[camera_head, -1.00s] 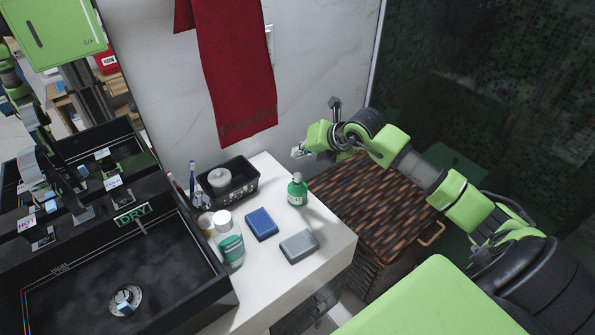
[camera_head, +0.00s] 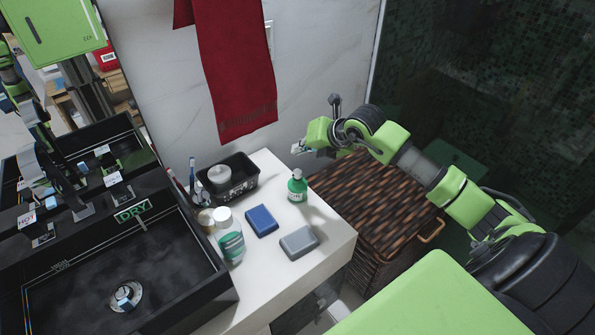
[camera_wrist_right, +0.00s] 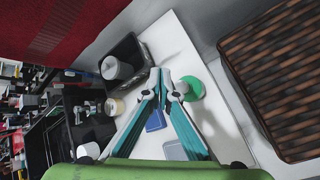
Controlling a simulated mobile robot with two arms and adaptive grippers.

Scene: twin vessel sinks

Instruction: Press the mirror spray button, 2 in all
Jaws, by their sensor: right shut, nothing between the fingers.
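A small green bottle with a pale pump top (camera_head: 297,187) stands upright on the white counter, near its right edge. I take it for the mirror spray; its label is too small to read. It also shows in the right wrist view (camera_wrist_right: 191,90), just right of the fingertips. My right gripper (camera_head: 298,149) is above and behind the bottle in the head view, apart from it. Its fingers meet at the tips in the wrist view (camera_wrist_right: 160,76), with nothing between them. My left gripper is not in view.
A blue block (camera_head: 261,221), a grey block (camera_head: 299,242), a black tray (camera_head: 240,189) and a white-capped bottle (camera_head: 230,243) share the counter (camera_head: 325,229). A black sink (camera_head: 180,265) lies left. A wicker hamper (camera_head: 385,205) stands right. A red towel (camera_head: 235,75) hangs behind.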

